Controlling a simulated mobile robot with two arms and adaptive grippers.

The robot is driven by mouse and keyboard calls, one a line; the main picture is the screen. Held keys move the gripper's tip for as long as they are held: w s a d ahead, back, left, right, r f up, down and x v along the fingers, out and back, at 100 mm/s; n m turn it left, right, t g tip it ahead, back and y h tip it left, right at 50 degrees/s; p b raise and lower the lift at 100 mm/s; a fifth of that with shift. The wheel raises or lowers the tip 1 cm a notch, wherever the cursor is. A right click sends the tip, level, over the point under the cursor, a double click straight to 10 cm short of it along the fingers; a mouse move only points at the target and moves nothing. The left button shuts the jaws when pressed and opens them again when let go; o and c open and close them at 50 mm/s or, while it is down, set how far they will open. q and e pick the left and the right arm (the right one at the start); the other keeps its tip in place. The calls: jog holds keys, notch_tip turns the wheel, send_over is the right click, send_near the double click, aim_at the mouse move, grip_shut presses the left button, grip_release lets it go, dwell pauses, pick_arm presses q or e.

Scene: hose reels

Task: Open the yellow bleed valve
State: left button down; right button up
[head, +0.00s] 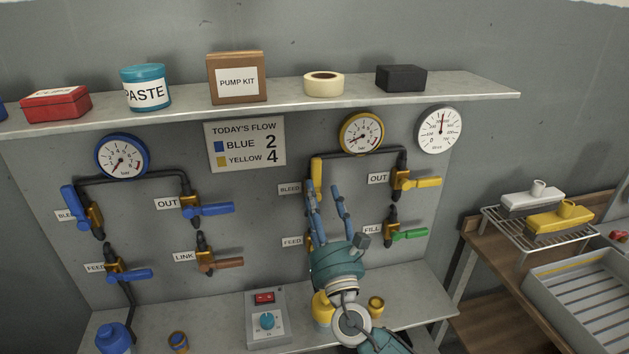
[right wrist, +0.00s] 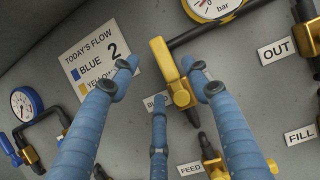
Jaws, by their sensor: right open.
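The yellow bleed valve has a long yellow handle (head: 316,172) that stands upright beside the BLEED label (head: 290,188) on the right half of the panel. In the right wrist view the handle (right wrist: 163,60) rises from its brass body (right wrist: 182,96). My right gripper (head: 326,188) is open and empty, its blue fingers pointing up at the valve from below. In the right wrist view its fingertips (right wrist: 162,70) are spread to both sides of the handle, apart from it as far as I can tell. The gripper hides the valve's lower part in the head view. My left gripper is not in view.
The yellow OUT valve (head: 402,182) and green FILL valve (head: 408,235) sit just right of the gripper. A yellow-rimmed gauge (head: 362,133) and black pipe are above. The FEED valve (right wrist: 214,164) is below. A shelf (head: 460,92) overhangs the panel.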

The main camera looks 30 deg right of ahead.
jog(key=v, duration=0.4)
jog(key=shift+s, duration=0.2)
